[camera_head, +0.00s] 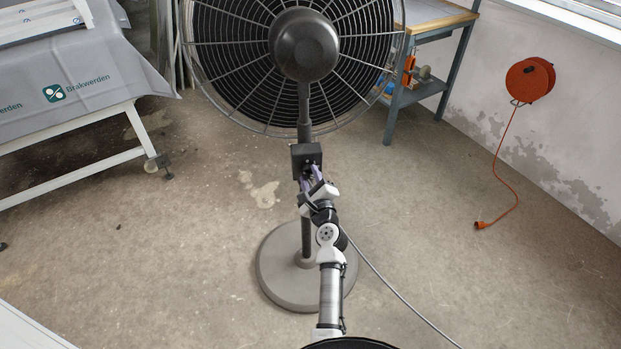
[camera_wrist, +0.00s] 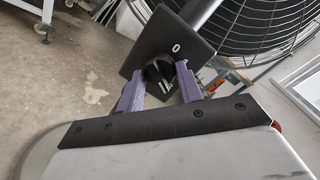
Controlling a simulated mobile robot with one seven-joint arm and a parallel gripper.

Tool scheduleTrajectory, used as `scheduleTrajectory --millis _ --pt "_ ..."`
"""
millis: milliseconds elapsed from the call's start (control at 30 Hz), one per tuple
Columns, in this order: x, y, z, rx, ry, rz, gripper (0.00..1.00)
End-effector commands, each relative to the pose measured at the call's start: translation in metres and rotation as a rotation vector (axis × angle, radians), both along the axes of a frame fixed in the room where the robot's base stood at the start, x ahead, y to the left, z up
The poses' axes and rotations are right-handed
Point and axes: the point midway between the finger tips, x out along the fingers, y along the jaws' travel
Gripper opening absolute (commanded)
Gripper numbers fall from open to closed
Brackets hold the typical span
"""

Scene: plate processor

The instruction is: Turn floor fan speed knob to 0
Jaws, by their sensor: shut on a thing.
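The floor fan (camera_head: 304,45) stands upright on a round base (camera_head: 275,275). Its black control box (camera_head: 305,155) is on the pole below the fan head. In the wrist view the box face (camera_wrist: 200,42) carries a white "0" mark, and the black speed knob (camera_wrist: 158,72) sits below that mark. My gripper (camera_head: 312,178) is at the box; its purple fingers (camera_wrist: 160,82) stand on either side of the knob and are shut on it. A small light mark shows low on the knob, but I cannot tell exactly where the pointer aims.
A table with a grey cover (camera_head: 90,60) stands at the left. A workbench (camera_head: 433,20) stands behind at the right. An orange cable reel (camera_head: 530,80) hangs on the right wall, its cord reaching the floor. A grey cable (camera_head: 400,300) runs from the fan. Floor around the fan is mostly clear.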

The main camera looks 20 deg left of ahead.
Motion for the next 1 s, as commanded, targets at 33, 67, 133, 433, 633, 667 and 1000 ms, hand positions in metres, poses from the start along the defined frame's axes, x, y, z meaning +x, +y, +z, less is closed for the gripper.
scheduleTrajectory --millis 33,67,133,433,633,667,1000 --pt "0.0001 0.0001 0.0006 -0.016 -0.009 0.0 0.13" --pt "0.0001 0.0002 0.0006 -0.028 -0.015 0.001 0.13" --pt "0.0001 0.0002 0.001 -0.061 -0.032 0.0 0.13" --pt "0.0 0.0008 0.0022 -0.28 -0.144 0.001 0.13" --pt "-0.0002 0.0013 0.0026 -0.45 -0.231 0.001 0.13" --pt "-0.0002 0.0014 0.0028 -0.476 -0.245 0.001 0.13" --pt "-0.0005 0.002 0.0037 -0.763 -0.392 0.0 0.13"
